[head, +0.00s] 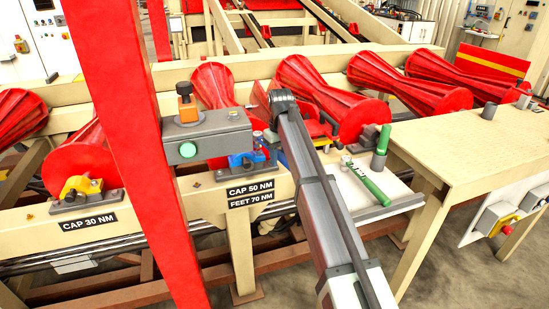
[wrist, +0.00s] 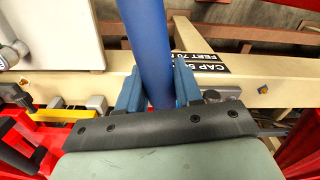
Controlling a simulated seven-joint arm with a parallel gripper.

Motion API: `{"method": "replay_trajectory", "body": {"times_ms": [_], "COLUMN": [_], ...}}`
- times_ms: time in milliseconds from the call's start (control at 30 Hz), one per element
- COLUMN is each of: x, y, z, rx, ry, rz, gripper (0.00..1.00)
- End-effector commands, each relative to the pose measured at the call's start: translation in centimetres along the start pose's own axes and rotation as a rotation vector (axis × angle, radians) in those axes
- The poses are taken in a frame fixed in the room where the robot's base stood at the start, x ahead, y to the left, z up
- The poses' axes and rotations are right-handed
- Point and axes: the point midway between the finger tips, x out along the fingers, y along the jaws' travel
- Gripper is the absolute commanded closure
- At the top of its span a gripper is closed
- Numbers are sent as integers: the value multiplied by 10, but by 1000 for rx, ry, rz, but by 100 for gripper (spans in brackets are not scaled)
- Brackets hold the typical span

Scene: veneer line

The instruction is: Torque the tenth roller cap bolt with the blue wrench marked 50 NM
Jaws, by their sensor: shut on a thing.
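In the wrist view my gripper (wrist: 158,86) is shut on a thick blue shaft (wrist: 147,35), the handle of the blue wrench, which runs up out of the picture. The wrench's head and its marking are not visible there. In the head view my arm crosses the middle, and I cannot clearly make out the fingers or the wrench. A blue roller cap (head: 247,159) sits on the cream beam (head: 215,203) above a label reading CAP 50 NM, FEET 70 NM (head: 250,192). The label is partly visible in the wrist view (wrist: 220,62). I cannot tell whether wrench and bolt touch.
A red post (head: 130,120) stands left of the blue cap. A yellow cap (head: 78,188) sits farther left above a CAP 30 NM label (head: 88,222). A green wrench (head: 368,182) lies on a pale tray (head: 402,200) at right, beside a cream table (head: 465,130). Red rollers (head: 410,84) line the back.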

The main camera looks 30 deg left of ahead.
Motion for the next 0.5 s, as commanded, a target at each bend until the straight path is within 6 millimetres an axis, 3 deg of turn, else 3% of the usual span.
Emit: {"method": "replay_trajectory", "body": {"times_ms": [500], "x": [1], "y": [41], "z": [-5], "rx": [-260], "ry": [1], "rz": [-1], "gripper": [100]}}
